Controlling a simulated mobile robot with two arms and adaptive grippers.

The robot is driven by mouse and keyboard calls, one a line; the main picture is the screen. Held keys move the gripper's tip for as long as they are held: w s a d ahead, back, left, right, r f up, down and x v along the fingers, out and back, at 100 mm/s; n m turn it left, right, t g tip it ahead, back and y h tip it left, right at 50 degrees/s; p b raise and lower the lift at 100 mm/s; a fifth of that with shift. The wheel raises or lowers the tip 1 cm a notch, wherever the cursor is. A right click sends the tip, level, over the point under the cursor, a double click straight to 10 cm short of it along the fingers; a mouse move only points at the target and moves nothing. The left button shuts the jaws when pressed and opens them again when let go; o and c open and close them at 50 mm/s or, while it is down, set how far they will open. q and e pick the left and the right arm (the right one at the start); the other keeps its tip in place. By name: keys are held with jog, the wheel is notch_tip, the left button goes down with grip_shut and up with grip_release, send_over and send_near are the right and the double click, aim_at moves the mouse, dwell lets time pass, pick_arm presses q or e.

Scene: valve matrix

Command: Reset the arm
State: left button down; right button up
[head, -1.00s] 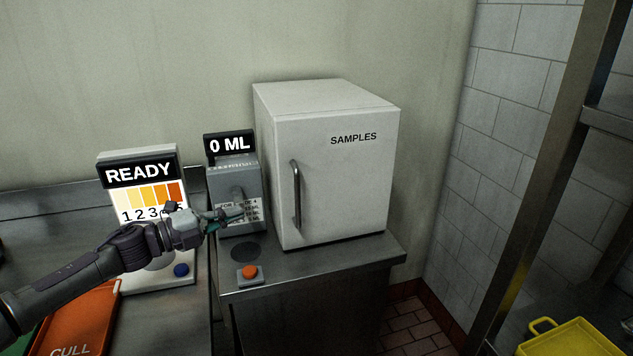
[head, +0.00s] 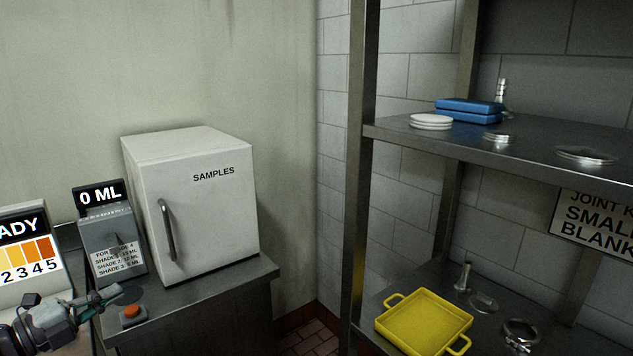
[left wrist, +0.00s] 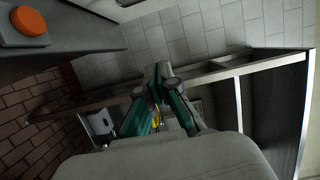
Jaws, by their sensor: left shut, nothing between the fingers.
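My left gripper (head: 100,302) is at the lower left of the head view, in front of the counter's left part and near the orange button (head: 131,311). Its fingers are shut and hold nothing. In the left wrist view the closed fingers (left wrist: 160,72) point toward the tiled wall and shelf frame, apart from any object. The orange button also shows at the top left of the left wrist view (left wrist: 29,20). My right gripper is not in view.
The dispenser reading 0 ML (head: 110,235) and the white SAMPLES cabinet (head: 195,215) stand on the counter. A shade display (head: 28,250) is cut off at left. A metal shelf (head: 500,150) at right bears blue cases (head: 468,108), white plates (head: 431,121) and a yellow tray (head: 424,322).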

pick_arm(q)
jog(key=s+d+f+n+g+y, duration=0.1)
jog(key=s+d+f+n+y, duration=0.4)
jog(key=f+n, duration=0.4)
jog(key=s+d+f+n+y, duration=0.35)
jog(key=d+f+n, duration=0.3)
jog(key=f, duration=0.35)
jog(key=s+d+f+n+g+y, duration=0.1)
jog(key=s+d+f+n+g, duration=0.15)
jog(key=s, duration=0.55)
jog(key=s+d+f+n+g, duration=0.2)
jog(key=s+d+n+g, duration=0.15)
jog(key=s, duration=0.45)
jog(key=s+d+f+n+g+y, duration=0.15)
jog(key=s+g, duration=0.25)
jog(key=s, duration=0.4)
notch_tip(320, 180, down, 26)
jog(key=s+f+g, duration=0.1)
jog(key=g, duration=0.1)
jog(key=s+a+f, duration=0.2)
jog(key=s+f, duration=1.3)
jog(key=s, duration=0.1)
jog(key=shift+s+a+f+g+h, duration=0.25)
jog(key=shift+a+f+g+h, duration=0.05)
jog(key=shift+a+f+g, duration=0.1)
